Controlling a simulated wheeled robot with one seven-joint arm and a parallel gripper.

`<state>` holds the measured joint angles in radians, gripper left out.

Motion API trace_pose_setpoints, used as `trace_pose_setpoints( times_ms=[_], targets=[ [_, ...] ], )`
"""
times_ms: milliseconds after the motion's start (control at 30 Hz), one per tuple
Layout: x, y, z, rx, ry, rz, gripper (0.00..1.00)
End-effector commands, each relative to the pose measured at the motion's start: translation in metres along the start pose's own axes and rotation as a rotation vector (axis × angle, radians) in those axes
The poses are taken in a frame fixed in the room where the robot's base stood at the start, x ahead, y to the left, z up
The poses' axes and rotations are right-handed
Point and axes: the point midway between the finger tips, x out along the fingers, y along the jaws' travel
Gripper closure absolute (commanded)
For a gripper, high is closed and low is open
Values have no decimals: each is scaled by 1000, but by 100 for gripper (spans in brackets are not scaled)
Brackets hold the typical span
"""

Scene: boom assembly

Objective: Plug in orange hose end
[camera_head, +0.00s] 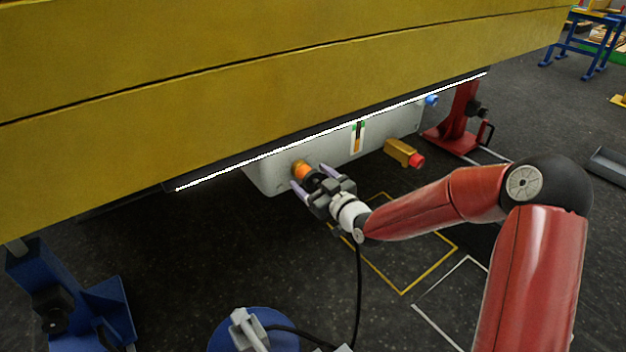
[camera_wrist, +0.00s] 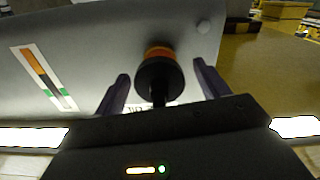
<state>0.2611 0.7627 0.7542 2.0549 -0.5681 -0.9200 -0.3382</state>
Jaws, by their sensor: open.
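The orange hose end (camera_head: 301,170) is at the grey housing (camera_head: 275,177) under the yellow boom. In the wrist view it shows as an orange ring (camera_wrist: 160,53) with a black round collar (camera_wrist: 160,80) and a short black stem pointing towards my gripper. Its orange part appears to be against the housing; I cannot tell how deep it sits. My gripper (camera_head: 314,180) is open, its two purple fingers on either side of the collar. In the wrist view the fingers (camera_wrist: 162,86) stand apart from the collar with gaps on both sides.
The yellow boom (camera_head: 250,85) hangs just above my gripper. A blue fitting (camera_head: 431,100) and an orange block with a red end (camera_head: 403,152) are further right. A red stand (camera_head: 463,120) and a blue stand (camera_head: 70,300) are at the sides. A black cable (camera_head: 358,290) hangs below my gripper.

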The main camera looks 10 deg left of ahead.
Motion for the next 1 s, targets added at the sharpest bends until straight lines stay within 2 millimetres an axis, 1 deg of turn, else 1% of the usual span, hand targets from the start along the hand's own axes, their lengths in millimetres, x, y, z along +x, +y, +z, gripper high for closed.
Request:
trace_pose_setpoints(
  times_ms=[133,400,500,667,1000],
  targets=[
    [-13,1,0,-1,-2,1,26],
    [-59,1,0,-1,-2,2,26],
    [-70,1,0,-1,0,1,26],
    [-78,0,0,0,0,1,26],
    [-78,0,0,0,1,0,26]
  ],
)
